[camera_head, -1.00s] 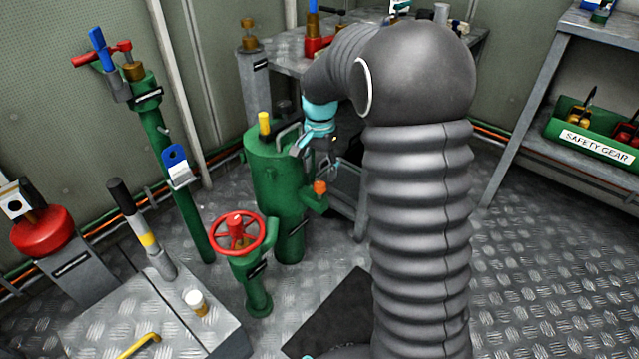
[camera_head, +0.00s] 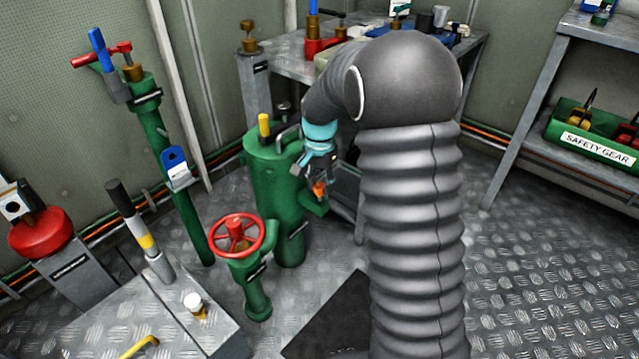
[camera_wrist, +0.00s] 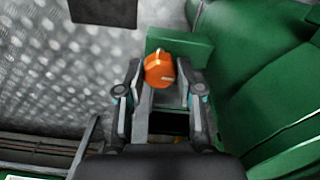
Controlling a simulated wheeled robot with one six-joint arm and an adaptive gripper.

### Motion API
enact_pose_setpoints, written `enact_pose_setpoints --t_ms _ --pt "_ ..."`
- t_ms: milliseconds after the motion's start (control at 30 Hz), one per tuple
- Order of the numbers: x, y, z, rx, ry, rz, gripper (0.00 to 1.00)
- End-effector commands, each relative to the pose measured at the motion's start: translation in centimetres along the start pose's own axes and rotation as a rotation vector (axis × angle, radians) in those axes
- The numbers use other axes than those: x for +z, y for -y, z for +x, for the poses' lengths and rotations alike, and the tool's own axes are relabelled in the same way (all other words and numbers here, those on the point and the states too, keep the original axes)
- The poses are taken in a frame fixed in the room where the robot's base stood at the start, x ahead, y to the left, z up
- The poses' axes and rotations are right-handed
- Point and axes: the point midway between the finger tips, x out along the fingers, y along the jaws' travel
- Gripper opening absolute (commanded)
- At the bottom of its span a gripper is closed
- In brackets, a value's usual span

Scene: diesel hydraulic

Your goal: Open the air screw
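The orange knob, which I take to be the air screw, sits on a green bracket (camera_wrist: 190,46) at the side of the green tank (camera_head: 277,205). In the wrist view the orange knob (camera_wrist: 159,70) lies between the tips of my gripper (camera_wrist: 161,88). The fingers are spread, one on each side of it. Whether either finger touches the knob is unclear. In the head view my gripper (camera_head: 318,181) points down over the knob and partly hides it. My arm hides part of the area behind the tank.
A red handwheel valve (camera_head: 237,236) stands just left and in front of the tank. A yellow-topped fitting (camera_head: 264,126) and a handle rise from the tank lid. A metal workbench (camera_head: 345,62) stands behind, and a safety gear bin (camera_head: 598,140) sits on the right shelf. The right floor is clear.

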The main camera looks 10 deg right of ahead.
Motion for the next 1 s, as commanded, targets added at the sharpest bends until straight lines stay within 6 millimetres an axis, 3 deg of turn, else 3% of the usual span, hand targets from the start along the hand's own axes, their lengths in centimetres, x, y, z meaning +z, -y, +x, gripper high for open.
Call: enact_pose_setpoints --t_ms 533,567,667,1000 --pt "0.01 0.00 0.02 0.001 0.000 -0.091 0.01" --pt "0.01 0.00 0.01 0.000 0.000 -0.091 0.39" --pt "0.01 0.00 0.01 0.000 0.000 -0.091 0.61" --pt "-0.01 0.02 -0.20 0.000 0.000 -0.090 0.61"
